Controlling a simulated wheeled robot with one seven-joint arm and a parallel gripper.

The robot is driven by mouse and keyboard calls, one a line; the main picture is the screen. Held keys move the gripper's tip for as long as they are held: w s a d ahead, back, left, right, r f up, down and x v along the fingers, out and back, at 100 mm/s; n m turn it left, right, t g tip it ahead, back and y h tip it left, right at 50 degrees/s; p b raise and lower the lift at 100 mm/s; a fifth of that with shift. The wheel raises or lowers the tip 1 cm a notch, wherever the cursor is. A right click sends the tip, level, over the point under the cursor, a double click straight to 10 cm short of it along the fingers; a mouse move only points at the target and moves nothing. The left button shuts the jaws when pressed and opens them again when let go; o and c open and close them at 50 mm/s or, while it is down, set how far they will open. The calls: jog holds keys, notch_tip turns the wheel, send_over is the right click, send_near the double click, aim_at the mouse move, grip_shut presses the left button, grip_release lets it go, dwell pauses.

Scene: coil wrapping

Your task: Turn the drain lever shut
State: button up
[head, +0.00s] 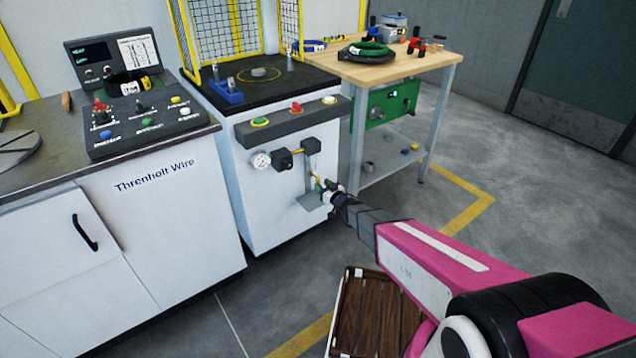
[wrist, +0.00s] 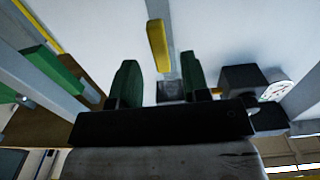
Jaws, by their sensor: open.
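The drain lever appears as a yellow handle (wrist: 157,45) in the wrist view, standing lengthwise in front of a grey upright on the white cabinet. In the head view it is small and mostly hidden by my gripper (head: 322,186), which is at the lower front of the white machine cabinet. In the wrist view my gripper (wrist: 157,68) is open, with one green-padded finger on each side. The lower end of the handle shows in the gap between the fingertips. No contact shows, and I cannot tell the depth between them.
A dark valve block (head: 283,159) and a round gauge (head: 260,160) sit left of my gripper on the cabinet front. A grey bracket (head: 311,155) is just above it. A workbench (head: 425,60) stands to the right. A slatted wooden crate (head: 375,315) lies on the floor below my arm.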

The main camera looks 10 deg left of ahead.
aim_at(319, 182)
jog(key=shift+x, duration=1.95)
grip_shut()
